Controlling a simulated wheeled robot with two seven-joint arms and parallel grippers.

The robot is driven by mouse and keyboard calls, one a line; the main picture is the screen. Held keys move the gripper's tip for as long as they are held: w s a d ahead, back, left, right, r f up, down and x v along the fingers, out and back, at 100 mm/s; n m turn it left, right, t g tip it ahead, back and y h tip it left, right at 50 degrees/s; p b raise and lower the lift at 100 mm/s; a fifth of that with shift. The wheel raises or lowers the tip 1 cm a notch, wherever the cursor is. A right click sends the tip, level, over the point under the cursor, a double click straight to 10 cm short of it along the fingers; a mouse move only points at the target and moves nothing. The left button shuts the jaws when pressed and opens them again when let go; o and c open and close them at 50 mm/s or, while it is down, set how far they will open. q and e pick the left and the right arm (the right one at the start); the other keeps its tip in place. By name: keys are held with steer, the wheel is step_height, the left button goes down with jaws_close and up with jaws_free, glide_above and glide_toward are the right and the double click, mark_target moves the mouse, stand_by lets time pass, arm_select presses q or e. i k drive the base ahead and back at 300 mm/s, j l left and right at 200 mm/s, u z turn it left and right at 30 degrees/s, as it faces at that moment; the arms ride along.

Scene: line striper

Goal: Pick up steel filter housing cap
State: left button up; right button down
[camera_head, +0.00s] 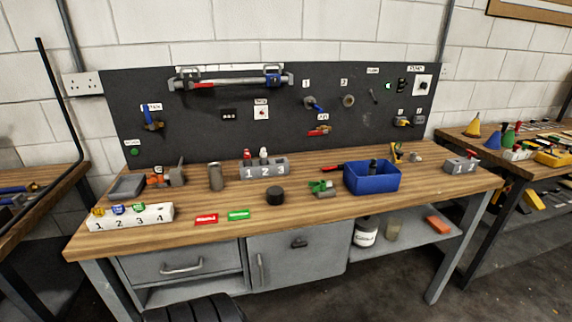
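An upright grey metal cylinder (215,177) stands on the wooden workbench (330,205), left of the middle. It looks like the steel filter housing, and its top end seems to be a cap. I cannot tell whether that cap is a separate part. A short, dark round piece (275,195) lies on the bench to its right, near the front; it is cap-like, but I cannot tell its material. Neither of my grippers is in view.
A grey block numbered 1 2 3 (264,168) stands behind the dark piece. A blue bin (371,178) is to the right, with a small green item (322,188) beside it. A white numbered block (130,217) is front left. Red (206,219) and green (238,215) labels lie in front.

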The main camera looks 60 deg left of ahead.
mark_target(274, 194)
steer(key=u, duration=2.45)
